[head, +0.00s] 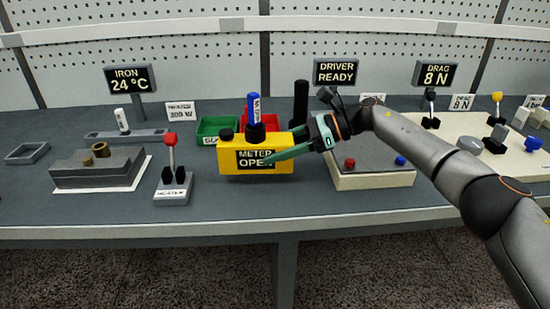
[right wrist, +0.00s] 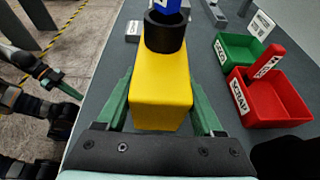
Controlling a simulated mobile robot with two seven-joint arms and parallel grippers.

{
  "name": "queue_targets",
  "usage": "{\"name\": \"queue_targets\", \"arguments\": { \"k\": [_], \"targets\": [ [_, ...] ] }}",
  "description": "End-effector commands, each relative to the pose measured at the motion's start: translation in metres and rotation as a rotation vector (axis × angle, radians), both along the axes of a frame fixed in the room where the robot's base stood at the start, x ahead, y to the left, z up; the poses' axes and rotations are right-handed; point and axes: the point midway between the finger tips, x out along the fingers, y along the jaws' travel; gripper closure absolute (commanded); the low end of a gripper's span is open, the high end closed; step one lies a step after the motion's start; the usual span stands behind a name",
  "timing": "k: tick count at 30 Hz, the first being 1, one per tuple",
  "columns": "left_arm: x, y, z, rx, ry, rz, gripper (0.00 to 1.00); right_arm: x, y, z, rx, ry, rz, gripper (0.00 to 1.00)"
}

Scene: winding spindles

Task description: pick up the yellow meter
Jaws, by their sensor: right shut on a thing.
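The yellow meter (head: 229,160) is a box with a sign reading "METER OPEN" in the middle of the bench. It has a black knob and a black collar on top, with a blue-labelled piece standing in the collar. My right gripper (head: 280,148) comes from the right and is shut on the meter. In the right wrist view the green fingers flank the yellow body (right wrist: 160,90). I cannot tell whether its underside touches the bench. My left gripper (right wrist: 62,88) seems to show at the left of the right wrist view; its jaws are unclear.
Behind the meter are a green bin (head: 213,128) and a red bin (right wrist: 280,100) labelled SCRAP. A red-knobbed heater lever (head: 172,185) stands to the left. A driver station (head: 370,180) stands to the right, under my right arm. The bench front is clear.

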Motion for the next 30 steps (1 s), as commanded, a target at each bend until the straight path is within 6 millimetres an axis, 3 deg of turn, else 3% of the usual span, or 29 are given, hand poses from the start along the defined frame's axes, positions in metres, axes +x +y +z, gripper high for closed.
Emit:
{"name": "queue_targets", "arguments": {
  "k": [13, 24, 30],
  "targets": [
    [-0.001, -0.002, 0.007, -0.003, 0.003, -0.003, 1.0, -0.052, 0.003, 0.063, 0.003, -0.005, 0.003, 1.0],
    [0.001, -0.003, 0.006, -0.003, -0.002, -0.004, 1.0, -0.111, 0.008, 0.087, 0.002, -0.003, 0.001, 1.0],
    [0.003, -0.002, 0.006, -0.002, -0.004, -0.004, 1.0, -0.131, 0.01, 0.097, 0.003, -0.003, 0.001, 1.0]
  ]
}}
